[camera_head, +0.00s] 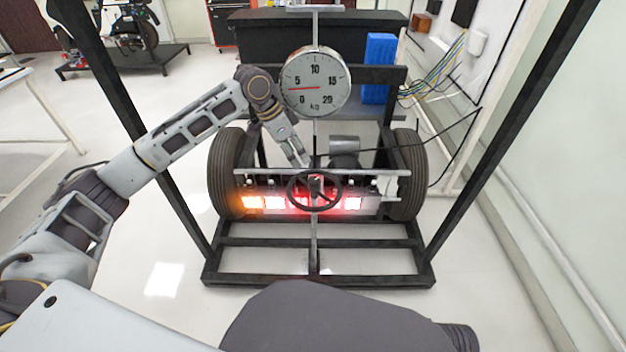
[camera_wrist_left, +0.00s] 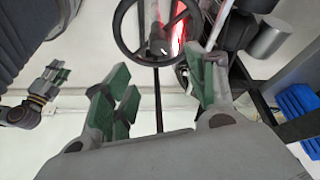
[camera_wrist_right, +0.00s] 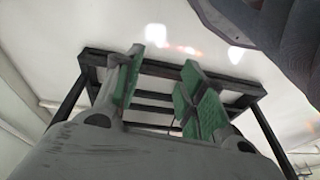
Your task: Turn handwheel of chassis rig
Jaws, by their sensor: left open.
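The black handwheel (camera_head: 314,184) is mounted at the front middle of the chassis rig (camera_head: 320,241), between two tyres. It also shows at the top of the left wrist view (camera_wrist_left: 158,46), beyond the fingertips. My left gripper (camera_head: 303,160) is open and empty, just above and slightly left of the wheel, pointing down toward it. In the left wrist view its green-padded fingers (camera_wrist_left: 165,85) are spread, and no contact with the wheel shows. My right gripper (camera_wrist_right: 163,66) is open and empty, with the rig's black base frame beyond it. It is hidden in the head view.
A round dial scale (camera_head: 316,82) hangs above the wheel. Glowing lamps (camera_head: 273,202) line the rig's front. Black slanted posts (camera_head: 500,135) stand on both sides. Cables (camera_head: 440,75) run at the right wall. A blue block (camera_head: 379,68) stands behind.

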